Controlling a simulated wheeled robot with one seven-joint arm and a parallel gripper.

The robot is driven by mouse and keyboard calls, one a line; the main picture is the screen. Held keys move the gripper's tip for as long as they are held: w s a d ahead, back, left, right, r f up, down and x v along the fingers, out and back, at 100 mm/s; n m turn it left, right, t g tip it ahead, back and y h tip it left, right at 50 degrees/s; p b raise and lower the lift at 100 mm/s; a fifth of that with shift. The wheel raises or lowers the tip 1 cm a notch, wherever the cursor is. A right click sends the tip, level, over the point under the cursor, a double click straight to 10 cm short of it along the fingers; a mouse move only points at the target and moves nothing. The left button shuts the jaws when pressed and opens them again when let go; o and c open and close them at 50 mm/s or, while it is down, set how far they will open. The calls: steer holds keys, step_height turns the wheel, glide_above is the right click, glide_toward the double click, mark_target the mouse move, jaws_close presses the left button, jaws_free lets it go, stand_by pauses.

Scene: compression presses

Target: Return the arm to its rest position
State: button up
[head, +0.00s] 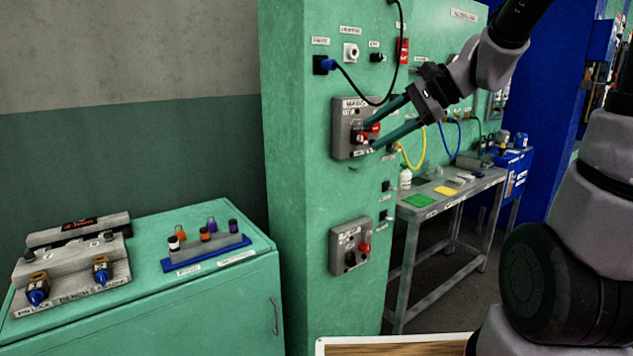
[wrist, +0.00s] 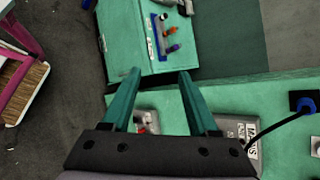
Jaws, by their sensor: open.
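My gripper (head: 383,124) is open, with its two green fingers apart and nothing between them. In the head view its fingertips are in front of the upper grey switch box (head: 341,140) on the green panel, overlapping its red parts. I cannot tell whether they touch it. In the wrist view my gripper (wrist: 158,78) shows both fingers spread, with the green panel and cabinet beyond. Part of the upper switch box (wrist: 240,130) shows at the right, partly behind a finger. My arm reaches in from the upper right of the head view.
A lower grey switch box (head: 350,246) is on the same panel. A black cable (head: 372,101) loops from a blue plug (head: 324,65) close to my gripper. A green cabinet (head: 150,320) stands left, a metal table (head: 452,203) right. Open floor lies beneath the table.

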steer(key=s+d+r+n+t+h, duration=0.3)
steer(key=s+d+n+h, duration=0.4)
steer(key=s+d, duration=0.4)
steer(key=shift+d+r+n+t+h, duration=0.2)
steer(key=shift+r+n+t+h, duration=0.1)
steer(key=shift+r+h, duration=0.3)
